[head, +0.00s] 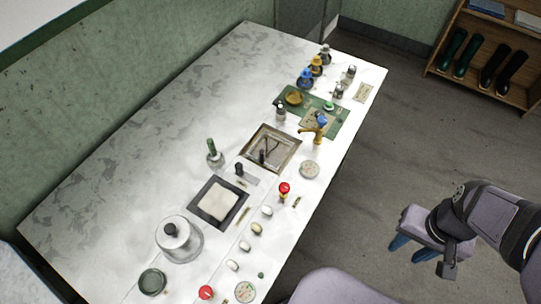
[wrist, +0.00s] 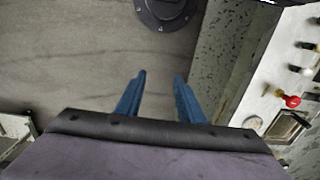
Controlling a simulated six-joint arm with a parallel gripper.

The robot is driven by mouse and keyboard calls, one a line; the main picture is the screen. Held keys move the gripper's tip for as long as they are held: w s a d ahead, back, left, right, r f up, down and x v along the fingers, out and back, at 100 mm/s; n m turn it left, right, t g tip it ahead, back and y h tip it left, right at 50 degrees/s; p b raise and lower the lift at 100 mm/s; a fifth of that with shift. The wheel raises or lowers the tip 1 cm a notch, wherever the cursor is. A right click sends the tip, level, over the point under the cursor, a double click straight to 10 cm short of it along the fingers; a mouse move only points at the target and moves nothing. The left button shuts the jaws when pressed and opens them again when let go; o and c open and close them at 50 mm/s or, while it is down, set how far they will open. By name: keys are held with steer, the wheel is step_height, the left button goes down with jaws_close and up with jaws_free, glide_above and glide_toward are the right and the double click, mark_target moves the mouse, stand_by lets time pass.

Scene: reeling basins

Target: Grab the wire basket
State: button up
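I cannot clearly make out a wire basket. A square recessed basin (head: 271,149) in the white counter holds thin metal lines and a dark upright grip (head: 262,156), which may be the basket; the detail is too small to tell. A corner of what looks like a basin (wrist: 287,127) shows at the right of the wrist view. My gripper (head: 412,250) is at the right of the head view, over the floor and well apart from the counter. In the wrist view its two blue fingers (wrist: 159,92) are spread with nothing between them.
On the white counter (head: 110,170) are a black-framed tray with a pale block (head: 217,201), a lidded round pot (head: 179,238), a red-topped item (head: 285,188), several pale ovals, and bottles at the far end. A shoe shelf (head: 492,52) stands far right. Floor between is clear.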

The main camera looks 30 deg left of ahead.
steer(key=w+a+r+n, duration=0.2)
steer(key=w+a+n, duration=0.1)
steer(key=w+a, duration=0.4)
steer(key=n, duration=1.3)
glide_above(262, 151)
steer(key=shift+w+d+f, duration=0.1)
steer(key=shift+w+f, duration=0.05)
steer(key=shift+f, duration=0.35)
steer(key=shift+w+d+f, duration=0.1)
steer(key=shift+w+f, duration=0.05)
steer(key=shift+f, duration=0.35)
steer(key=shift+s+a+f, duration=0.1)
steer(key=shift+s+a, duration=0.05)
steer(key=shift+a+f+p, duration=0.2)
steer(key=shift+f+p, duration=1.75)
steer(key=shift+f, duration=1.65)
jaws_close()
